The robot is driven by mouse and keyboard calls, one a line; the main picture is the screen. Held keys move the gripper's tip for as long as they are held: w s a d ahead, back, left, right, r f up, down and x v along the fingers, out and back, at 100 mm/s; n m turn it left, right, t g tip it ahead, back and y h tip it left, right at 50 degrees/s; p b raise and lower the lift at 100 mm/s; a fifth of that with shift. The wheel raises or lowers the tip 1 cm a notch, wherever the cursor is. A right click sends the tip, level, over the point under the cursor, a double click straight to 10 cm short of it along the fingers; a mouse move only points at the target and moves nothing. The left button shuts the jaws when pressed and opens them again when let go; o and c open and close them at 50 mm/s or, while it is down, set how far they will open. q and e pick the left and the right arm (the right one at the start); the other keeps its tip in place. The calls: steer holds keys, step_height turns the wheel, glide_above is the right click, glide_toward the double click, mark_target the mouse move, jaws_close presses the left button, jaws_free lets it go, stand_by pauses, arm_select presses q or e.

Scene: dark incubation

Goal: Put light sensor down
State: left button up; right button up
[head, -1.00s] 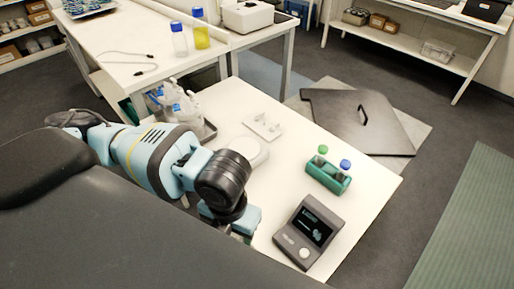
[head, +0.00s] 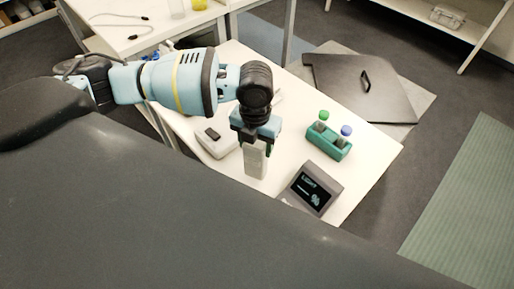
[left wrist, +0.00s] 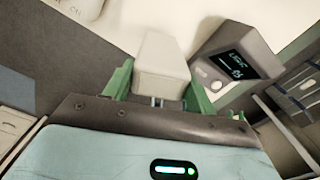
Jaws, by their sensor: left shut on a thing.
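My left gripper (head: 256,143) points down over the white table and is shut on the light sensor, a pale grey block (head: 257,163). The block hangs upright below the fingers in the head view. In the left wrist view, the block (left wrist: 162,65) sits between the green fingers of the left gripper (left wrist: 158,85). Its lower end seems close to the tabletop, but I cannot tell whether it touches. A dark meter with a lit display (head: 313,187) stands just right of the block. The meter (left wrist: 232,62) shows its round pale knob in the left wrist view. My right gripper is out of view.
A white box with a dark patch (head: 216,143) stands left of the gripper. A green rack (head: 328,143) with green-capped and blue-capped bottles stands to the right. The white tabletop (head: 375,160) is clear right of the rack. A dark panel (head: 360,90) lies on the floor beyond.

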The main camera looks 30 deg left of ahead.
arm_select(q)
steer(key=shift+w, duration=0.15)
steer(key=shift+w+a, duration=0.1)
steer(key=shift+w, duration=0.25)
steer(key=shift+f, duration=1.7)
steer(key=shift+s+f, duration=0.1)
steer(key=shift+f, duration=0.15)
steer(key=o, duration=1.5)
step_height(320, 180, up, 12)
steer(key=shift+r, duration=0.25)
steer(key=shift+f, duration=0.1)
